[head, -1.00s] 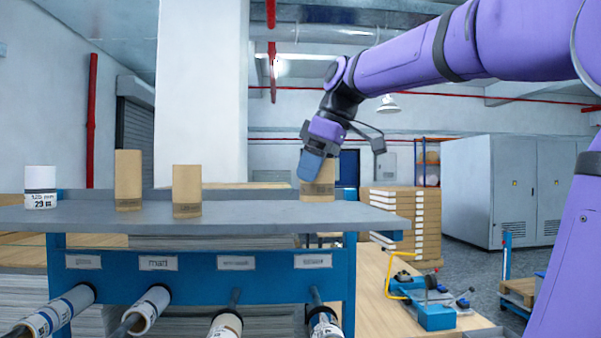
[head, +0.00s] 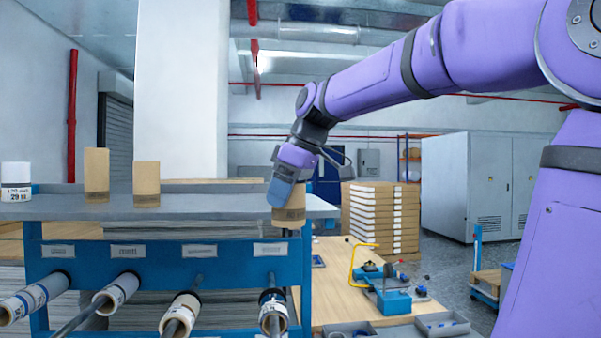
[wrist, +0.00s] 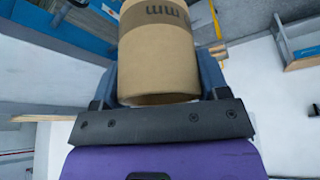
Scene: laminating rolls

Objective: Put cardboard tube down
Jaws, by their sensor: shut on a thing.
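The cardboard tube (head: 289,214) is tan with a darker printed band. My gripper (head: 284,190) is shut on its upper part, at the right end of the grey shelf top (head: 225,205). The tube is roughly upright, and its lower end overlaps the shelf's front edge in the head view, so it appears in front of that edge rather than resting on the top. In the wrist view the tube (wrist: 158,55) sits between the blue fingers, with its near end rim showing. Its far end is cut off there.
Two other tan tubes (head: 96,175) (head: 146,184) and a white roll (head: 16,181) stand on the shelf's left part. Several rolls on rods (head: 180,312) stick out below. A wooden bench (head: 335,265) with a blue tool (head: 390,300) lies to the right.

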